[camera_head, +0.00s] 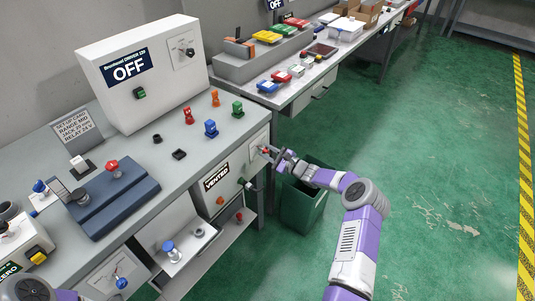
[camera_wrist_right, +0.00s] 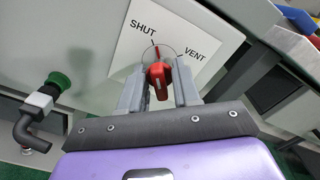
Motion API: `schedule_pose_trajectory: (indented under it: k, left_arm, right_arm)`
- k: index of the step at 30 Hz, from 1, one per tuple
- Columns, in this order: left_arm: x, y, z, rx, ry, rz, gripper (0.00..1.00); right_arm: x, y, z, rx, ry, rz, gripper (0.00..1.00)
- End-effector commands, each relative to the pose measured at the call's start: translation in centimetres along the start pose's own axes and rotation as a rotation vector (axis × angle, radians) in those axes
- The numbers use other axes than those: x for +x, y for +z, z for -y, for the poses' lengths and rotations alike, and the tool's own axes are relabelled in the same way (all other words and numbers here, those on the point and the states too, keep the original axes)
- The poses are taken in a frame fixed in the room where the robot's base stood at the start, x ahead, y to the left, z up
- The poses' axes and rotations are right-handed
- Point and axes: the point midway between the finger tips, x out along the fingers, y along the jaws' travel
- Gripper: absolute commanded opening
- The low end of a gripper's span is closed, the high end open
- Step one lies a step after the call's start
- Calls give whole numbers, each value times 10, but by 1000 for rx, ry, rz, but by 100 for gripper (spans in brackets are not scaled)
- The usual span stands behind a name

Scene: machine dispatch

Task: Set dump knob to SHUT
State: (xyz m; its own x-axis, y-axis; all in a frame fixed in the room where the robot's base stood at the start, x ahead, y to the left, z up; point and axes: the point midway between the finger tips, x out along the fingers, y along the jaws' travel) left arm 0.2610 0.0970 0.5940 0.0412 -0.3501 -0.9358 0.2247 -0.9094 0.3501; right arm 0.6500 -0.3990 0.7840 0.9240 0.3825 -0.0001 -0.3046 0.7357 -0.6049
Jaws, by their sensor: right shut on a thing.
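The red dump knob (camera_wrist_right: 157,80) sits on a white plate (camera_wrist_right: 125,62) marked SHUT at the upper left and VENT at the right. My right gripper (camera_wrist_right: 159,88) has a finger on each side of the knob and is shut on it. The knob's narrow top lies near the SHUT mark, but its exact setting is hard to tell. In the head view, my right gripper (camera_head: 270,153) is at the bench's front panel and hides much of the knob. A sign there reads VENTED (camera_head: 216,178). My left gripper is out of view.
A green bin (camera_head: 304,207) stands on the floor below my right forearm. A green-capped valve with a bent pipe (camera_wrist_right: 58,85) is left of the plate. The bench (camera_head: 185,165) carries a white OFF box (camera_head: 150,90) and colored fittings. Green floor to the right is clear.

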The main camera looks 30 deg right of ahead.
Motion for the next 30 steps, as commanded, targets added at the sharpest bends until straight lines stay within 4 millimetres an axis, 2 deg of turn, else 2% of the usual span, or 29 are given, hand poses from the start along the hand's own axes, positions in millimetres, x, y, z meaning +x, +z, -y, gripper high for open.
schedule_pose_trajectory:
  k: [10,26,27,30]
  left_arm:
    - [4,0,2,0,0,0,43]
    - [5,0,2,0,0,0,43]
    - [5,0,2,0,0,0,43]
    - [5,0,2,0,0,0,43]
  right_arm:
    - [0,0,0,-131,0,0,1]
    - [0,0,0,-153,1,0,1]
    - [0,0,0,-153,1,0,36]
    - [0,0,0,-152,0,0,38]
